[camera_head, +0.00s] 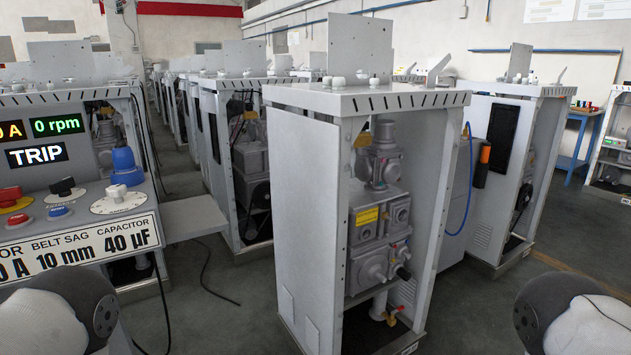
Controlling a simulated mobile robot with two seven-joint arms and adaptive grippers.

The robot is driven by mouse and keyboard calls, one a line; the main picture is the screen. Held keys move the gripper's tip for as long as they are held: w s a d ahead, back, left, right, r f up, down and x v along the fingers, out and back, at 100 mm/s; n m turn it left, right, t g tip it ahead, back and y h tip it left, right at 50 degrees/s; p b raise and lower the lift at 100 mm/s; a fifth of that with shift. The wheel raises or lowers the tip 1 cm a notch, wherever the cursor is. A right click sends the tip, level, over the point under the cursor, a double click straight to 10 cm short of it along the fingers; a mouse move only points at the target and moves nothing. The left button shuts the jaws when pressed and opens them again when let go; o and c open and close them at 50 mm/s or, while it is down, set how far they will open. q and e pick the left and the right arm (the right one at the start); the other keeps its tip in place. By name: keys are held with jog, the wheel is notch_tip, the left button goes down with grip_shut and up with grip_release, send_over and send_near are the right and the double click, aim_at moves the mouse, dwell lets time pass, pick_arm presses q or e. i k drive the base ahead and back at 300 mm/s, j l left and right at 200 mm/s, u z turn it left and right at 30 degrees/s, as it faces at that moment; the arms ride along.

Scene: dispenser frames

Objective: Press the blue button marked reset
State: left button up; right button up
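A small round blue button (59,212) sits on the sloped ledge of the grey control panel (168,222) at the left. Its lettering is too small to read. A red button (18,220) is to its left, and a red emergency-stop knob on a yellow base (12,199) is above that. A black rotary knob (63,187) is just above the blue button. A white capacitor dial (118,200) is to its right. The display above reads TRIP (36,154) and 0 rpm. Parts of my arms show at the bottom corners; neither gripper is in view.
A tall blue fitting (124,167) stands at the panel's right end. A grey shelf (195,219) juts out right of the panel. A tall open cabinet (305,200) with grey machinery stands in the centre. More cabinets line up behind. A cable lies on the floor between.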

aim_at(58, 211)
jog(key=u, duration=1.25)
